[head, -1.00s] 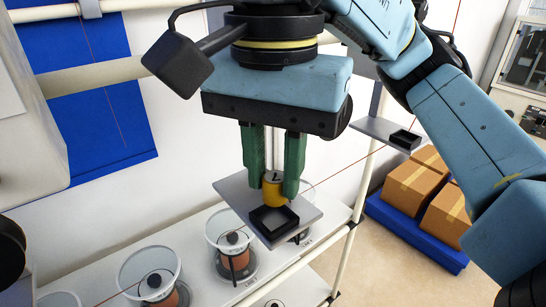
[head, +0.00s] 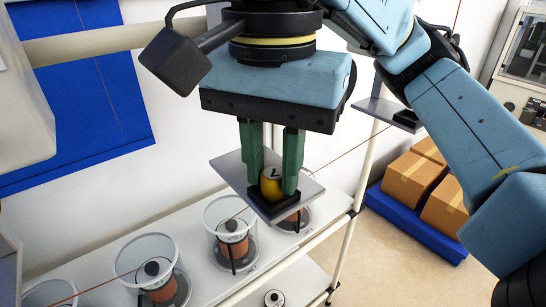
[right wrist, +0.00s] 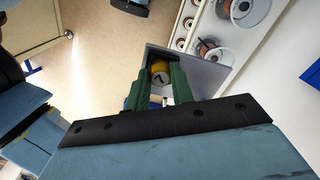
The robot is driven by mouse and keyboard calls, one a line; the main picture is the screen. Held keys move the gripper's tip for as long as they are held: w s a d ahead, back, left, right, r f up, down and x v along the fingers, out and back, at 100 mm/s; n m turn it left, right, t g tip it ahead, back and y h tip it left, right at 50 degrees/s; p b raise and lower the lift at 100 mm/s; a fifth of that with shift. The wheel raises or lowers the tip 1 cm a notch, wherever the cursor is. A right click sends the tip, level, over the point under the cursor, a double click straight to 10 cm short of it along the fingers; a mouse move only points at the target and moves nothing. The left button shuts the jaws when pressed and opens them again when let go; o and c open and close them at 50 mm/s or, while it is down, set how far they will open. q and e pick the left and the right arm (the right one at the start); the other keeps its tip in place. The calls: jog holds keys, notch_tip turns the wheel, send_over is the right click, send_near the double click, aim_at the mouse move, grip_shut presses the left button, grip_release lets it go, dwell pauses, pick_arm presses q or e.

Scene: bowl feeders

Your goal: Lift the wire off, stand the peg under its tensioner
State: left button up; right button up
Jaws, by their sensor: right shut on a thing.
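The yellow peg (head: 271,189), a short cylinder with a dark mark on its top, stands upright between the green fingers of my right gripper (head: 272,178). The gripper is shut on it. The peg is at a black square holder (head: 278,212) on a grey plate (head: 230,171); its lower end is hidden by the holder's front wall, and I cannot tell whether it touches the bottom. The right wrist view also shows the peg (right wrist: 160,72) between the fingers. A thin red wire (head: 350,151) runs slantwise across the head view. My left gripper is not in view.
Clear bowls with copper-coloured spools (head: 234,246) stand on a white shelf (head: 205,285) below the plate. A similar plate with a black holder (head: 406,118) is at the right. Cardboard boxes (head: 412,181) rest on a blue pallet (head: 420,232) on the floor.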

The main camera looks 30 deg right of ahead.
jog(key=o, duration=1.1)
jog(key=shift+c, duration=0.2)
jog(key=shift+r, duration=0.1)
notch_tip(320, 180, up, 13)
jog(key=p, duration=0.2)
jog(key=shift+p, duration=0.3)
jog(key=shift+r, duration=0.1)
